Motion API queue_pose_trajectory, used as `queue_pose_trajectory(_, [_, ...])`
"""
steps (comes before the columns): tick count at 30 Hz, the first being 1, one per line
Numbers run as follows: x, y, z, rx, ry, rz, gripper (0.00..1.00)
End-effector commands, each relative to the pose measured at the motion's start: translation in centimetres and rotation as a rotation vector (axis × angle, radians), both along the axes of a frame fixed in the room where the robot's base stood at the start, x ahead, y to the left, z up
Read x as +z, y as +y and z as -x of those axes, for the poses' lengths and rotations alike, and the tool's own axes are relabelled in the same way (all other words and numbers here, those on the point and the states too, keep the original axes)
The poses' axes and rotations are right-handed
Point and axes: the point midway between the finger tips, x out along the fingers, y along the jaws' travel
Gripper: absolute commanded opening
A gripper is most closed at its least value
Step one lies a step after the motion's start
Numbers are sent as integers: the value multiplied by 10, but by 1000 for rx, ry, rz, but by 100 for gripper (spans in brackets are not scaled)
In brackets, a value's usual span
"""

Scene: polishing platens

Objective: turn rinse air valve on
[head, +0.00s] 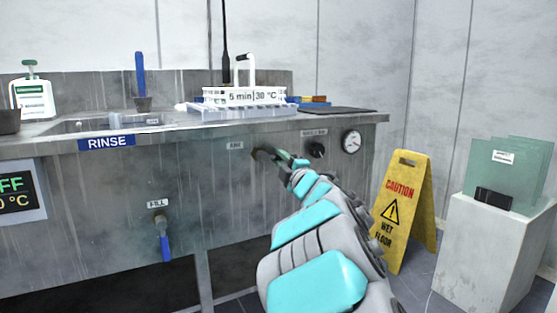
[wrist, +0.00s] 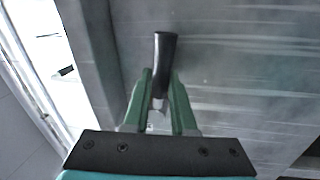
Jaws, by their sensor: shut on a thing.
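The rinse air valve's black lever (wrist: 164,55) stands out from the steel front panel in the wrist view. In the head view its dark end (head: 261,151) shows just right of a small label that seems to read AIR (head: 236,145). My gripper (head: 284,162) reaches up to it from the lower right. In the wrist view the green fingers of my gripper (wrist: 160,92) are shut on the lever, one on each side. The fingers partly hide the valve body in the head view.
A black knob (head: 316,150) and a round gauge (head: 351,141) sit right of the lever. A blue-handled fill valve (head: 164,240) hangs lower left. A white rack (head: 244,97) stands on the bench above. A yellow wet-floor sign (head: 404,208) stands at right.

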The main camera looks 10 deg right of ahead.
Motion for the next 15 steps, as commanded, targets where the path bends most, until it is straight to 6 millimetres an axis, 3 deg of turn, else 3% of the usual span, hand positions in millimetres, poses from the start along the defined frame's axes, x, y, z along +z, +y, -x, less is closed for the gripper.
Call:
queue_pose_trajectory(9, [-1,1,0,2,0,2,0])
queue_pose_trajectory(10, [-1,1,0,2,0,2,26])
queue_pose_trajectory(15, [0,1,0,1,0,1,46])
